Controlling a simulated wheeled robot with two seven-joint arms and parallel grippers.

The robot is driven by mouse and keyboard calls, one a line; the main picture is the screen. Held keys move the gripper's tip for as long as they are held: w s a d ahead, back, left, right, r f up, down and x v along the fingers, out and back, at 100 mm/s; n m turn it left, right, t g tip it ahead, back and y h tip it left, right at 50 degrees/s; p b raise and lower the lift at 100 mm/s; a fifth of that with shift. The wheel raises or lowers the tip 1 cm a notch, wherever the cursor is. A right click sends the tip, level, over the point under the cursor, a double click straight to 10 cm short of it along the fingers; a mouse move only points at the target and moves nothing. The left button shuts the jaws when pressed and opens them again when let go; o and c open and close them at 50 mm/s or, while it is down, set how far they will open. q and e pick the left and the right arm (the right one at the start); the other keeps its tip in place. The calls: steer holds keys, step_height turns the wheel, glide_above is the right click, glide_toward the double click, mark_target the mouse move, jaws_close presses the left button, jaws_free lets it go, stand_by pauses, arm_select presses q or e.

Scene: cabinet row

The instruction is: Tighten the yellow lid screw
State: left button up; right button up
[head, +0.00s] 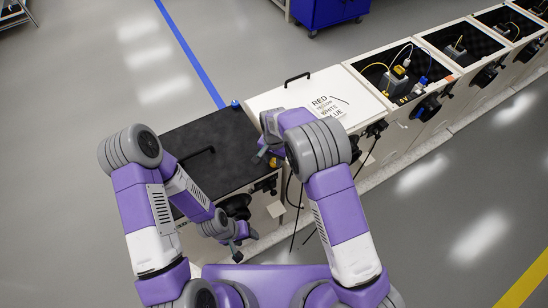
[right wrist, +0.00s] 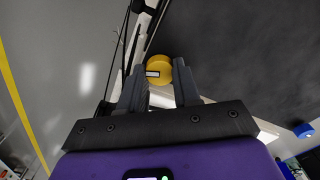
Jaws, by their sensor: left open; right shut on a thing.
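The yellow lid screw (right wrist: 158,66) is a round yellow knob with a pale mark, at the edge of a black surface in the right wrist view. My right gripper (right wrist: 160,84) has a finger on each side of it and is shut on it.
Several open cabinets (head: 400,78) with devices and cables continue the row to the right. A blue knob (head: 235,104) is at the back corner between the two lids. Black lid handles (head: 298,78) stand up. The floor in front is clear.

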mark_target(274, 162)
steer(key=shift+m+p, duration=0.45)
steer(key=shift+m, duration=1.55)
steer(key=o, duration=1.1)
steer(key=shift+c, duration=0.2)
steer(key=shift+r, duration=0.15)
step_height(274, 162, up, 7)
steer(key=shift+r+p, duration=0.2)
steer(key=shift+p, duration=0.3)
